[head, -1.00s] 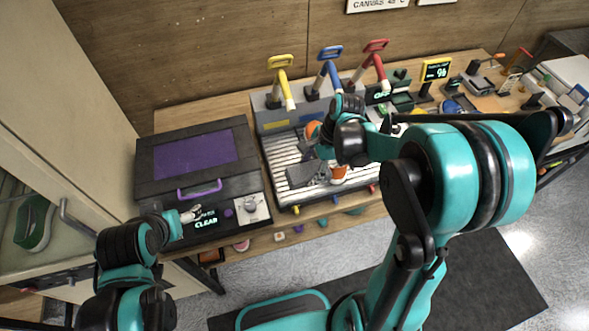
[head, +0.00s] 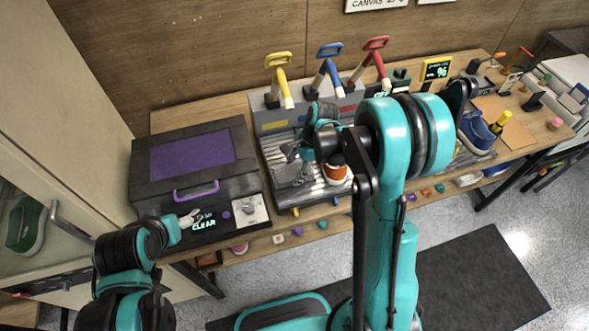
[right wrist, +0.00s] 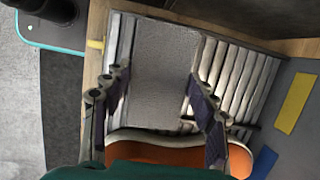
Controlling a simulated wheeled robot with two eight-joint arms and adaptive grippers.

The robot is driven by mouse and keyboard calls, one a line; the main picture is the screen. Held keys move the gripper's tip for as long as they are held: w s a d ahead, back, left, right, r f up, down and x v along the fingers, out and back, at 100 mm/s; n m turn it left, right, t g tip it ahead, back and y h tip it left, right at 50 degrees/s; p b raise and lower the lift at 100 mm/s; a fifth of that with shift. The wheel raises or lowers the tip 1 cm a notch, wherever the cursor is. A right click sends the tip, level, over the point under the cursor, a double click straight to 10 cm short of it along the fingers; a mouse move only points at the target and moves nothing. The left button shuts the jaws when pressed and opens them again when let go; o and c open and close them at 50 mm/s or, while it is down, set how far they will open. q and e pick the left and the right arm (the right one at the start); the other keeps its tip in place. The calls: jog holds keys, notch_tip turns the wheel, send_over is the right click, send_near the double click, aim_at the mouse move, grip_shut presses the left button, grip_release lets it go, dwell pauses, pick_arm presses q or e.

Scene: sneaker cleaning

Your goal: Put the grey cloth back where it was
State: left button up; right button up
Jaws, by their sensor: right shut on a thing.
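The grey cloth (head: 289,173) is over the left part of the slatted rack (head: 272,154) in the head view. In the right wrist view the cloth (right wrist: 163,65) spans the space between the two fingers. My right gripper (right wrist: 158,100) is shut on the cloth; in the head view the gripper (head: 297,152) is partly hidden by its own wrist. Whether the cloth touches the slats is hard to tell. My left gripper (head: 188,219) is at the front of the black box (head: 150,182), near the CLEAR display; its finger gap is too small to judge.
An orange and white sneaker (head: 336,174) stands on the rack right beside the cloth, close under my right gripper. Yellow (head: 281,75), blue (head: 328,70) and red (head: 371,62) levers rise behind. A blue shoe (head: 476,130) is farther right.

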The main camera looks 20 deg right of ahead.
jog(key=shift+f+b, duration=0.65)
jog(key=o, duration=1.3)
jog(key=shift+r, duration=0.1)
